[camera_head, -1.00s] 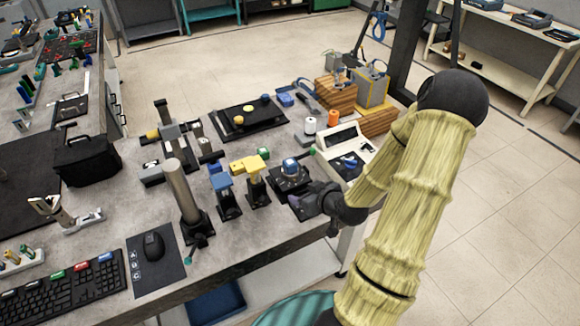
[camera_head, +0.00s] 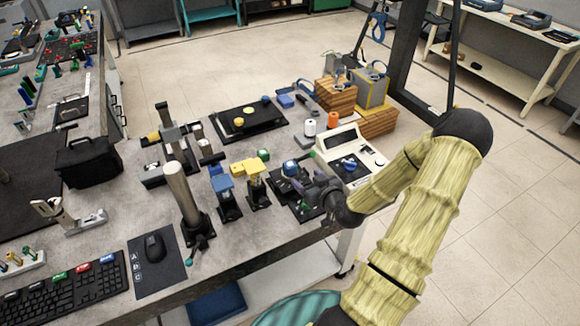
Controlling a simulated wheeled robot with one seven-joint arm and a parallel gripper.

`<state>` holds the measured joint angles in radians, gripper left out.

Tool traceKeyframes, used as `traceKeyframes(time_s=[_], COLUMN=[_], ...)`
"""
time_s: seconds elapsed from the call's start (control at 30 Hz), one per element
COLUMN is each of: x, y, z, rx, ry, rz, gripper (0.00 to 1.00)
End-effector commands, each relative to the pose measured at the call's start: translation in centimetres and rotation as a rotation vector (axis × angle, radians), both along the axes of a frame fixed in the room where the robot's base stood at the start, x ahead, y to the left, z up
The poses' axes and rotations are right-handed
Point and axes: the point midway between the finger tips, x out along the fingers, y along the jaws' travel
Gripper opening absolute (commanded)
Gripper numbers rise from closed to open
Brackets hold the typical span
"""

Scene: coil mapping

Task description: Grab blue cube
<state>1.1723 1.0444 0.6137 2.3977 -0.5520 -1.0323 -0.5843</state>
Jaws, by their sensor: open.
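A small blue cube (camera_head: 290,167) sits on a low black mount (camera_head: 279,185) near the front right of the workbench. My gripper (camera_head: 303,184) is open, just in front of and to the right of the cube, low over the mount. The dark fingers blend with the black mount, so I cannot tell whether they touch the cube. Another blue block (camera_head: 222,183) tops a black stand to the left, beside a yellow block (camera_head: 254,165) on its own stand.
A grey post (camera_head: 182,190) stands upright at the left. A white console (camera_head: 348,150) sits close at the right, behind my wrist. A green piece (camera_head: 263,155) is behind the yellow block. A black tray (camera_head: 262,122) with yellow pieces lies farther back.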

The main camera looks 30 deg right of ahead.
Motion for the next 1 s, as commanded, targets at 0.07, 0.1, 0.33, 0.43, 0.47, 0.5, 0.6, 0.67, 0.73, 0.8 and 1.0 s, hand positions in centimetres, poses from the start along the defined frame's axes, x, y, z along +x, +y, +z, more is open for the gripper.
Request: traceKeyframes(time_s=[0.07,0.1,0.33,0.43,0.47,0.5,0.6,0.67,0.73,0.8,1.0], x=[1.4,2.1,5.6,6.6,6.7,6.8,6.9,6.9,6.9,6.9,8.2], y=[0.1,0.2,0.3,0.3,0.3,0.2,0.2,0.2,0.2,0.2,0.4], z=[-0.3,-0.5,-1.9,-2.3,-2.4,-2.4,-2.5,-2.5,-2.5,-2.5,-2.8], rx=[0.003,0.002,0.001,0.001,0.001,0.000,0.000,0.000,0.000,0.000,0.002], ry=[-0.001,-0.001,-0.001,0.000,0.000,0.000,0.000,0.000,0.000,0.000,0.001], rz=[0.001,0.002,0.001,0.001,0.000,-0.001,0.000,0.000,0.000,0.000,0.000], gripper=[0.62,0.62,0.62,0.62,0.62,0.62,0.62,0.62,0.62,0.62,0.62])
